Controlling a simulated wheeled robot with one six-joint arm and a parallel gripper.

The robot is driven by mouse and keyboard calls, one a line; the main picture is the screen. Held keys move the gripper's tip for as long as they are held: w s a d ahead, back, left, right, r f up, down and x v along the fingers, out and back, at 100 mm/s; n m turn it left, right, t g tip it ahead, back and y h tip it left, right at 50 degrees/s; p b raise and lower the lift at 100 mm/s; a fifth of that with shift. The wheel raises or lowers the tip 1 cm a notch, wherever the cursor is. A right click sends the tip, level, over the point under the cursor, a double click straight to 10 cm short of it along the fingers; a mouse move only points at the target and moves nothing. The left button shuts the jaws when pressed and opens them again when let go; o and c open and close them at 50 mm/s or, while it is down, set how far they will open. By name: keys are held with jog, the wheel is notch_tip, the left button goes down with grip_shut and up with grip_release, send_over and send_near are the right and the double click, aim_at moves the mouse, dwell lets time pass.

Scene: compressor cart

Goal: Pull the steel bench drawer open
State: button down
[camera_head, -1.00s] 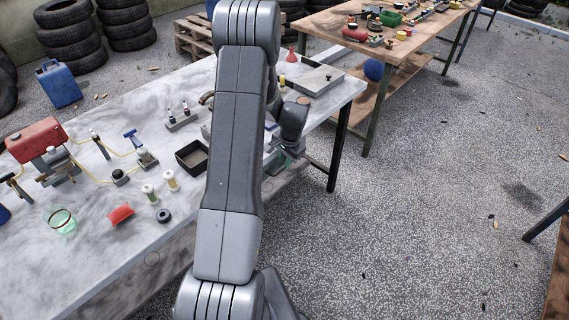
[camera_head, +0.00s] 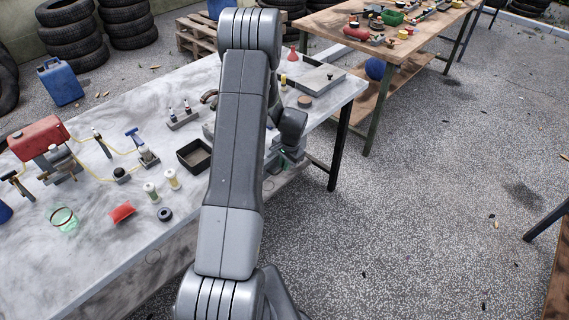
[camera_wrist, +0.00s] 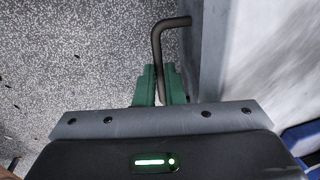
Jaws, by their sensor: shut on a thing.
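In the wrist view, my gripper (camera_wrist: 160,88) has its green fingers closed on a dark bent bar handle (camera_wrist: 157,42). The handle's upper end bends right to a grey upright face (camera_wrist: 192,50), which looks like the drawer front. The handle's lower part is hidden between the fingers. In the head view, the long grey steel bench (camera_head: 75,255) runs from lower left to upper middle. My arm reaches over its near edge, and my wrist is low beside that edge. The drawer is hidden behind my arm there, so I cannot tell how far it stands out.
On the bench are a red tank (camera_head: 38,137), a black tray (camera_head: 194,156), a red pouch (camera_head: 122,212) and a shallow grey tray (camera_head: 322,76). A wooden table (camera_head: 340,27) stands behind at the right. The speckled floor right of the bench is largely clear.

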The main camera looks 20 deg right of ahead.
jog(key=s+d+b, duration=0.3)
jog(key=s+d, duration=0.1)
jog(key=s, duration=0.5)
jog(key=s+d+b, duration=0.4)
jog(key=s, duration=0.6)
jog(key=shift+s, duration=0.25)
jog(key=c, duration=1.8)
grip_release()
jog(key=shift+r, duration=0.1)
notch_tip(320, 180, up, 14)
jog(key=s+d, duration=0.1)
jog(key=s, duration=0.1)
jog(key=shift+s+f, duration=0.15)
jog(key=shift+f, duration=0.1)
notch_tip(320, 180, down, 14)
jog(key=w+a, duration=0.1)
jog(key=w, duration=0.1)
jog(key=shift+w+r, duration=0.15)
jog(key=shift+w, duration=0.1)
